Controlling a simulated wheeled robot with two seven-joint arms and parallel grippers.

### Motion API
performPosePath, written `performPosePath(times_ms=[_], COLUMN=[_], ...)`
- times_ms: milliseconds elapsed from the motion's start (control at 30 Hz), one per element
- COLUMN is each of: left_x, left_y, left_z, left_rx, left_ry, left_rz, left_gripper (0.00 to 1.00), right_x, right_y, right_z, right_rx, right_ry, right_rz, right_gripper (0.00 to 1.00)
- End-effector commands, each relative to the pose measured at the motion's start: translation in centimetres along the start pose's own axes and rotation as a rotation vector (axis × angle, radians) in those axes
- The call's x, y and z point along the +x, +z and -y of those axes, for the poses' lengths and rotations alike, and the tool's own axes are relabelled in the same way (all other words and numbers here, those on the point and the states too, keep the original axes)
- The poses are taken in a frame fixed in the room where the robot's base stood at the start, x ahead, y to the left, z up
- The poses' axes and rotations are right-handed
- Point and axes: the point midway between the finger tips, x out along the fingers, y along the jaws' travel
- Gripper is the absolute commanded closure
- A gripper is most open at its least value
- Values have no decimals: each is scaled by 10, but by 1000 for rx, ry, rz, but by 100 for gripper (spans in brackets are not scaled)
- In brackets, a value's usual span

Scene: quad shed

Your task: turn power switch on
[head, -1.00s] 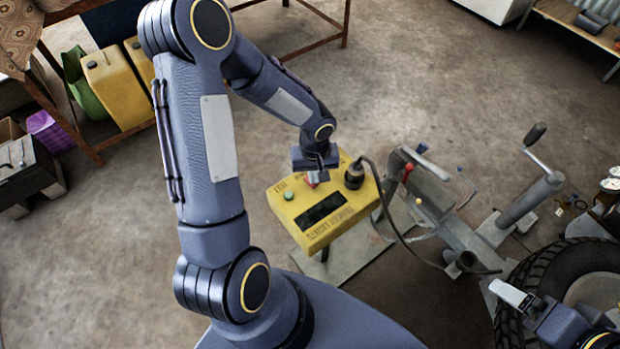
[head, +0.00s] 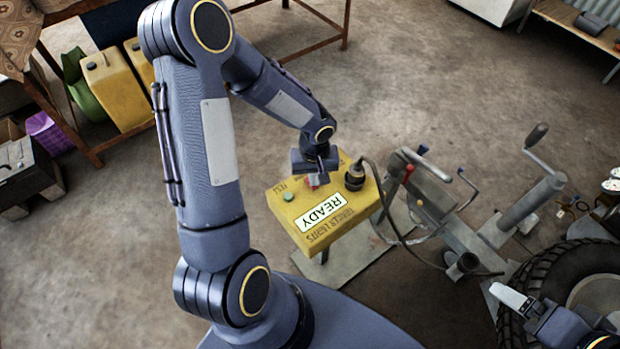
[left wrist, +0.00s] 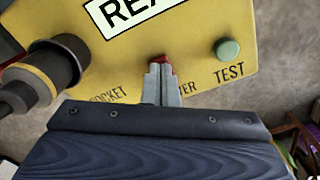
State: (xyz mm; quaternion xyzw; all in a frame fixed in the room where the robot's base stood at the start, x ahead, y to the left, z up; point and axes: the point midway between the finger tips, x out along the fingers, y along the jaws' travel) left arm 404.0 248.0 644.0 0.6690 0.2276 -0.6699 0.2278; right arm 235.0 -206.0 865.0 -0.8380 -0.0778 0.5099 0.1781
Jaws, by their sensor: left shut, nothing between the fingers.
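The yellow tester box (head: 283,215) stands on a post, with a lit white display (head: 321,212) reading "READY". In the left wrist view the display (left wrist: 125,12) is cut off at the top. The red power switch (left wrist: 164,59) sits on the box face by a label partly hidden by my fingers. My left gripper (left wrist: 161,78) is shut and empty, its fingertips at the red switch and hiding most of it; whether they touch is unclear. In the head view the left gripper (head: 318,178) is over the switch. My right gripper (head: 510,296) is at lower right, away from the box.
A green TEST button (left wrist: 228,50) is right of the switch in the left wrist view. A black plug (head: 355,176) with a cable is in the box. A trailer coupling with a crank (head: 537,135) and a tyre (head: 550,270) stand to the right.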

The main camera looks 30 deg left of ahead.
Motion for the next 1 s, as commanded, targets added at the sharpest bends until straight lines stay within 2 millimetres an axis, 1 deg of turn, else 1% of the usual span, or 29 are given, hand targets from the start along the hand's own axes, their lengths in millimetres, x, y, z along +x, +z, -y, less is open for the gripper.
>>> performPosePath(times_ms=[33,100,700,800,1000], left_x=[-7,-13,-61,-66,-66], left_y=[0,0,0,0,0], left_z=[0,0,0,0,0], left_rx=[0,1,1,1,1], left_ry=[0,0,1,0,0], left_rz=[-2,-2,-2,-1,0], left_gripper=[100,100,100,100,100], right_x=[-4,-8,-34,-36,-36], right_y=[-2,-4,-17,-18,-18], right_z=[2,3,15,17,16], right_rx=[0,0,0,0,0], right_ry=[0,0,0,0,0], right_rz=[0,0,0,0,0], right_gripper=[11,11,11,11,11])
